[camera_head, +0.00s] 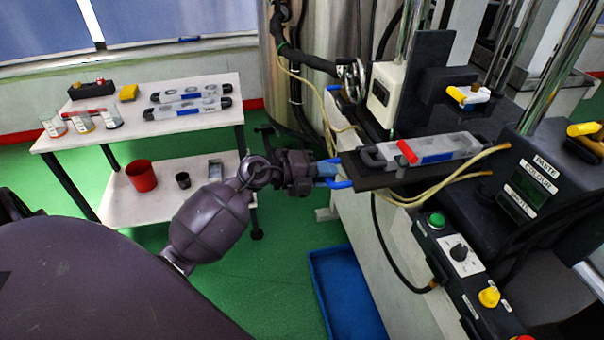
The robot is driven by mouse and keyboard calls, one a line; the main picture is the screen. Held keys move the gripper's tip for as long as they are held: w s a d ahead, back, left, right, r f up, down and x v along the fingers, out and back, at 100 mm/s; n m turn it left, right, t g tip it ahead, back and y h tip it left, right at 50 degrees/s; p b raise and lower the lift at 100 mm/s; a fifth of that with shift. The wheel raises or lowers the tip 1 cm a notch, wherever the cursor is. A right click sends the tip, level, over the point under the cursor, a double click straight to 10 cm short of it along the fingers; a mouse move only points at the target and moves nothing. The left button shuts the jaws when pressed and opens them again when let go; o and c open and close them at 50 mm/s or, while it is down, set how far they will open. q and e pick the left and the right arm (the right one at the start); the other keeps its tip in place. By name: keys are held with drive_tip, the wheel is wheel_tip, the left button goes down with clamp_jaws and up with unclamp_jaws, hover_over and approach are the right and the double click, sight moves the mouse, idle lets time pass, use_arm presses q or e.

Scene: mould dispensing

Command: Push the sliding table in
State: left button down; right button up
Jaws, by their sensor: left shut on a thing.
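The sliding table (372,182) is a dark flat plate at the machine, sticking out to the left of it. A grey mould (440,148) with a red and a blue mark lies on it. A blue handle (341,184) is at the plate's left end. My left gripper (326,172) reaches in from the left and is shut on this handle; the fingers partly hide it. My right gripper is not in view.
A blue tray (345,290) lies on the green floor below the plate. Pale hoses (430,195) run beside the plate. A control box (460,255) with buttons is at the front right. A white two-level side table (150,118) with moulds and beakers stands at the left.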

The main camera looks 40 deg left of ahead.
sight(354, 167)
use_arm(q)
drive_tip(key=x, duration=0.2)
drive_tip(key=r+p+x, duration=0.1)
drive_tip(key=x, duration=0.2)
drive_tip(key=r+p+x, duration=0.1)
drive_tip(key=x, duration=0.2)
drive_tip(key=shift+w+d, duration=0.25)
drive_tip(key=shift+w, duration=0.05)
drive_tip(key=shift+w+d+f, duration=0.15)
drive_tip(key=shift+w+d, duration=0.05)
drive_tip(key=c, duration=1.5)
unclamp_jaws()
drive_tip(key=o, duration=0.4)
drive_tip(key=shift+s+a, duration=0.4)
drive_tip(key=p+v, duration=0.1)
drive_tip(key=v, duration=0.7)
drive_tip(key=shift+s+a, duration=0.1)
drive_tip(key=shift+v, duration=0.75)
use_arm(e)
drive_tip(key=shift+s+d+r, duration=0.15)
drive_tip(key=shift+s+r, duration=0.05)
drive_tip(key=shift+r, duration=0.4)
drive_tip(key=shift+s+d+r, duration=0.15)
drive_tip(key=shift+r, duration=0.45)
